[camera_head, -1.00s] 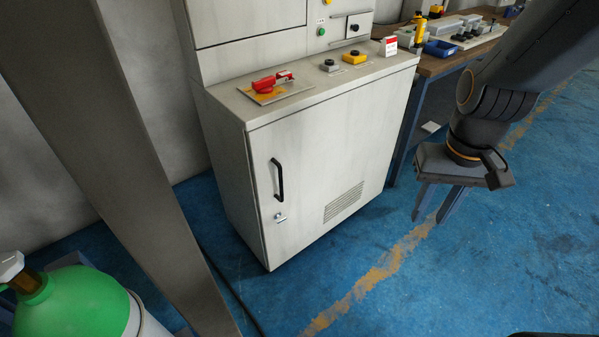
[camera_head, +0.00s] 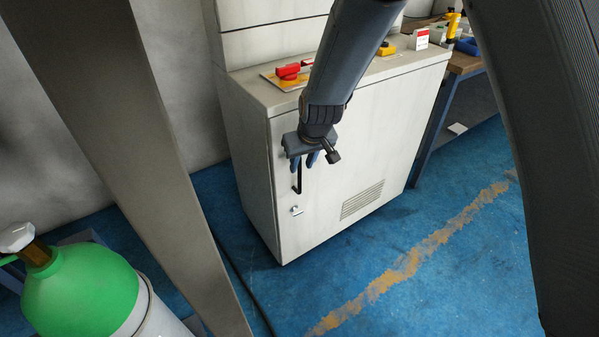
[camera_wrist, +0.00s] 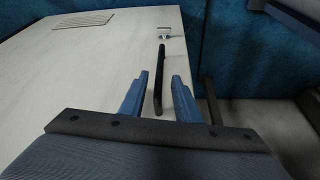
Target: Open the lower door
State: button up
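The lower door (camera_head: 334,180) is the pale front panel of the cabinet, and it looks shut. Its black bar handle (camera_head: 299,183) is near the door's left edge, its upper part hidden by my gripper (camera_head: 304,161). A small silver lock (camera_head: 297,210) sits below the handle. In the wrist view my gripper (camera_wrist: 158,98) is open, with the handle (camera_wrist: 159,78) showing between its two blue-grey fingers. I cannot tell whether the fingers touch it. The lock (camera_wrist: 166,34) also shows there, beyond the handle, and the door (camera_wrist: 100,62) spreads to the left.
A red switch handle (camera_head: 292,71) lies on the cabinet's ledge. A grey post (camera_head: 150,150) and a green gas cylinder (camera_head: 80,300) stand on the left. A dark cable (camera_head: 238,275) runs along the floor. The blue floor (camera_head: 440,290) in front is clear.

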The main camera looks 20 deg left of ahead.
aim_at(300, 169)
jog(key=shift+x, duration=2.8)
grip_shut()
